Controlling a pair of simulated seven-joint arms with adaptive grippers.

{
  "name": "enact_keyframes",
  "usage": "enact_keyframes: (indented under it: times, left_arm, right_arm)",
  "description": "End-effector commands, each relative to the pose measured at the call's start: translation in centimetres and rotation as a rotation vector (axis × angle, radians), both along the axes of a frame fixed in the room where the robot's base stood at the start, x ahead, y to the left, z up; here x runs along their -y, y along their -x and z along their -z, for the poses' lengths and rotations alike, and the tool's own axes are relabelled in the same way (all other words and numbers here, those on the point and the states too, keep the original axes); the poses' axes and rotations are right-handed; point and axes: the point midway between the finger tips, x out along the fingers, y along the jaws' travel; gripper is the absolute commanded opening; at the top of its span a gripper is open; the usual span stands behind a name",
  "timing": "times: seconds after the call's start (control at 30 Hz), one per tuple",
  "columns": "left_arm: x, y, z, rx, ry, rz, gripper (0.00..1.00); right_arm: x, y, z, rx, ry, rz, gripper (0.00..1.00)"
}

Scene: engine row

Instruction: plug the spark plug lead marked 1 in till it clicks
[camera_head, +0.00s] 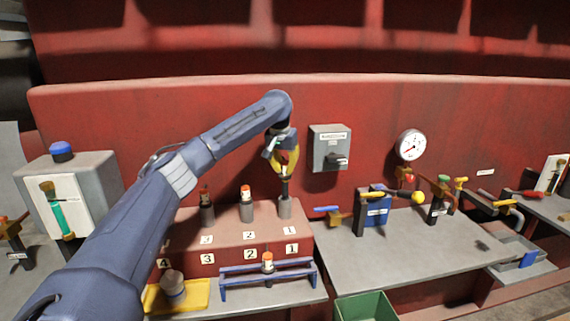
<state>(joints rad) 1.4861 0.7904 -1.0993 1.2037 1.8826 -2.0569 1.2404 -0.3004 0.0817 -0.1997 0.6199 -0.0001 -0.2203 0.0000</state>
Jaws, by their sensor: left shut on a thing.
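My left gripper (284,167), with yellow fingers, points down at the back of the red engine block (225,226). It is shut on a dark, slim piece, the spark plug lead (284,184), mostly hidden by the fingers; its marking cannot be read. The lead is upright directly above the grey post (285,208) behind the tag 1 (290,230). Its lower end appears to meet the post top; I cannot tell how deep it sits. Posts behind tags 2 (247,212) and 3 (207,215) carry orange-topped pieces. My right gripper is out of view.
A blue rack (235,290) in front holds an orange-topped piece (267,262). A yellow tray (160,300) with a pale round part stands left of it. A grey switch box (329,135) is on the wall right of the gripper. A green bin (365,306) is at the front.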

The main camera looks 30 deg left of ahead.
Motion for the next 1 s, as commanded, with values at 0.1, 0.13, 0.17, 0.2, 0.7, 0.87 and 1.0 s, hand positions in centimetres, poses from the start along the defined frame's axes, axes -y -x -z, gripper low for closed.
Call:
enact_keyframes:
  times: [0.1,0.13,0.17,0.2,0.7,0.87,1.0]
  left_arm:
    - [0.0,0.0,0.6,-0.001,0.0,0.001,0.0]
    - [0.0,0.0,0.8,-0.001,0.0,0.001,0.0]
    - [0.0,0.0,1.0,-0.002,0.0,0.001,0.0]
    - [0.0,0.0,1.2,-0.001,0.0,0.001,0.0]
    - [0.0,0.0,3.6,-0.001,-0.001,0.001,0.0]
    - [0.0,0.0,4.5,-0.001,0.0,0.001,0.0]
    - [0.0,0.0,5.2,-0.001,0.0,0.0,0.0]
  right_arm:
    - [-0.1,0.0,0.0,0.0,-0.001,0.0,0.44]
    - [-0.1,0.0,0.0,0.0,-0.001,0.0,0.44]
    - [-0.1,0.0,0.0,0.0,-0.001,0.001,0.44]
    - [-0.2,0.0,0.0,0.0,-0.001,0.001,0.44]
    - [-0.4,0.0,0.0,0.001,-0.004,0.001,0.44]
    - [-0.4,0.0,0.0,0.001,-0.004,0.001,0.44]
    - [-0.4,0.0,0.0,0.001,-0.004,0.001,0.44]
